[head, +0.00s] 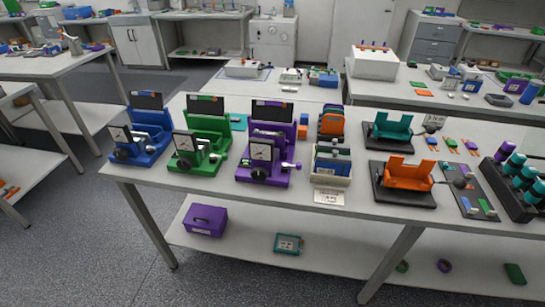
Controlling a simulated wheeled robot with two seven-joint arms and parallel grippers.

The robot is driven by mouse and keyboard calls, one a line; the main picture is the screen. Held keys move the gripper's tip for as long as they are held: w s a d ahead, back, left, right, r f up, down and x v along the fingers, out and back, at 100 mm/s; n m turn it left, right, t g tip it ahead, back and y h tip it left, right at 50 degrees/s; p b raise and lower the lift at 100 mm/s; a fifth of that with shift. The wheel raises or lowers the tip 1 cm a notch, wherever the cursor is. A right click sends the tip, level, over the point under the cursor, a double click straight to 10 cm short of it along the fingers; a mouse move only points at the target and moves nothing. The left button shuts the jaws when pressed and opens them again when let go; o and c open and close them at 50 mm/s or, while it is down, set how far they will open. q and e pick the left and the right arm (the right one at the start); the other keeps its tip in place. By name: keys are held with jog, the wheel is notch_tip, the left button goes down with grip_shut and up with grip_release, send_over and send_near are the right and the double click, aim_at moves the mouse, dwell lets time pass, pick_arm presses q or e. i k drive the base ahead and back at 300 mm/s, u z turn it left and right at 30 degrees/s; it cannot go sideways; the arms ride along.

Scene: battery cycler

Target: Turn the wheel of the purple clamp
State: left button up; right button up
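The purple clamp (274,135) stands on the near table, to the right of a green clamp (207,124) and a blue clamp (150,119). It has a pale front plate with a dial-like marking and a dark upright panel at its back. A dark round wheel (259,174) sits low on its front. Neither of my grippers is in the head view.
Right of the purple clamp stands a holder with upright cards (333,162) and a white label in front. Teal (393,128) and orange (406,172) cradles sit on black bases further right. A rack of teal-topped cylinders (516,180) is at the right edge. A lower shelf holds a purple box (204,220).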

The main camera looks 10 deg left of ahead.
aim_at(260, 175)
jog(key=k, duration=1.2)
jog(key=u, duration=0.8)
jog(key=i, duration=1.35)
jog(key=z, duration=0.8)
